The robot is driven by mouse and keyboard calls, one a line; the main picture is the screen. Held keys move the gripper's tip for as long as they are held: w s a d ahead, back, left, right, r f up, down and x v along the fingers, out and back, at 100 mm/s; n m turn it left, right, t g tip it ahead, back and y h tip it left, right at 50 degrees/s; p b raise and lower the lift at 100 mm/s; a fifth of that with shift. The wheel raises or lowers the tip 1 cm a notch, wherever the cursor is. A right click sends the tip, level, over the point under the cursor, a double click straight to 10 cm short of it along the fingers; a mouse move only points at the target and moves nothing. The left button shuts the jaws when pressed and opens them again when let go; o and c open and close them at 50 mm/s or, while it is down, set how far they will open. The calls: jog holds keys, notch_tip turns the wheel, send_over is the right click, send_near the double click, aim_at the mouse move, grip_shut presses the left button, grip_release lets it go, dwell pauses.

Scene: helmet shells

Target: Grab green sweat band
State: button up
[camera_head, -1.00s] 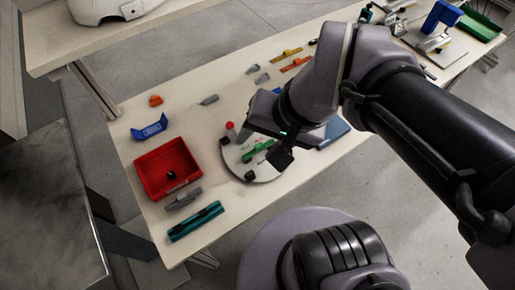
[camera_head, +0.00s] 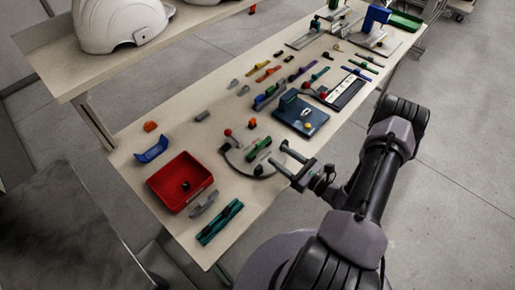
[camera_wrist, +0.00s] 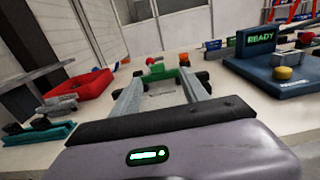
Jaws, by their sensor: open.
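The green sweat band (camera_head: 257,148) lies on a curved fixture with dark knobs near the front edge of the table. In the wrist view the green band (camera_wrist: 165,74) shows just beyond and between my fingertips, partly hidden by the gripper. My gripper (camera_head: 277,156) is open and empty, at the table's front edge. It points at the band from the right and is a short way from it. In the wrist view both fingers of the gripper (camera_wrist: 161,77) reach forward, apart.
A red bin (camera_head: 163,199), a grey piece (camera_head: 203,205) and a teal piece (camera_head: 219,222) lie left of the fixture. A blue station (camera_head: 318,122) with a lit READY screen (camera_wrist: 262,39) stands to its right. A red knob (camera_head: 228,132) stands on the fixture.

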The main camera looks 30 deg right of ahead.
aim_at(262, 143)
jog(key=b+x, duration=0.1)
jog(key=x, duration=0.6)
jog(key=shift+f, duration=0.1)
jog(key=b+x, duration=0.1)
jog(key=x, duration=0.4)
jog(key=shift+w+a+b, duration=0.2)
jog(key=shift+a+b, duration=0.15)
grip_shut()
